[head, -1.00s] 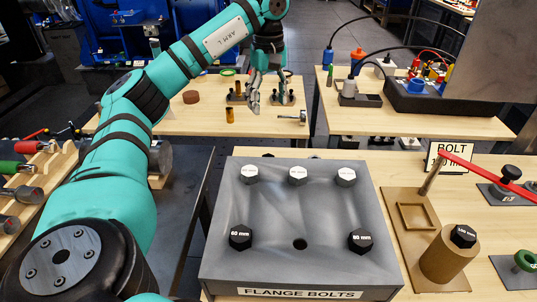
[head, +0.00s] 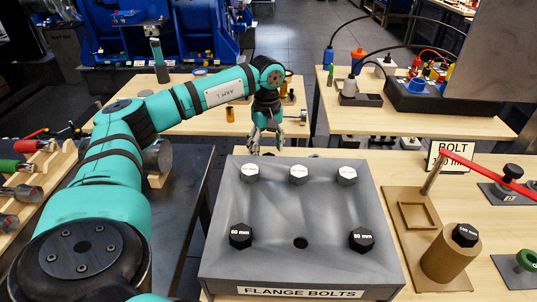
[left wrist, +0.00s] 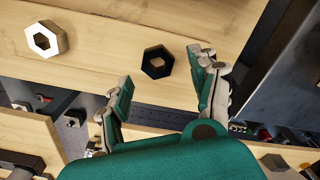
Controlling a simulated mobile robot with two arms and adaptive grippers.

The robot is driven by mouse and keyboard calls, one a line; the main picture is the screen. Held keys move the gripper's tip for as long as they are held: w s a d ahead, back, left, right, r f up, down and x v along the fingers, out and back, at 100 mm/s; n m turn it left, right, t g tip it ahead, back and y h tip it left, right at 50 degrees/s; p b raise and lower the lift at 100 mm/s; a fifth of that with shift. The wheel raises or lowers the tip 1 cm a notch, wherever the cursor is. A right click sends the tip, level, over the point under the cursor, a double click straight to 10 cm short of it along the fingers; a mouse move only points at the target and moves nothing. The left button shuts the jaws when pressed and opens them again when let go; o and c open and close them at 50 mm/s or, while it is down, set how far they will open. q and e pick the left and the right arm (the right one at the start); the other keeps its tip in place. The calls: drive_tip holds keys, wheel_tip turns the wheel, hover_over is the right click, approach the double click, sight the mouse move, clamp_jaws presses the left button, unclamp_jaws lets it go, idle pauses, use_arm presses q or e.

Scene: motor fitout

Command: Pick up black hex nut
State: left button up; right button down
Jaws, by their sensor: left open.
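My left gripper (left wrist: 161,88) is open and empty, one finger on each side below the nut in that picture. In the head view my left gripper (head: 266,144) points down behind the grey flange block; I cannot make out the nut there. My right gripper is not in view.
A silver-white hex nut (left wrist: 61,37) lies left of the black one. The grey flange bolts block (head: 300,215) with several bolts stands in front of my left gripper. A dark gap and another wooden board lie below the table edge in the wrist view.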

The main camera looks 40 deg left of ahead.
use_arm(q)
wheel_tip(320, 180, down, 2)
drive_tip(key=shift+f, duration=0.1)
clamp_jaws()
idle(0.5)
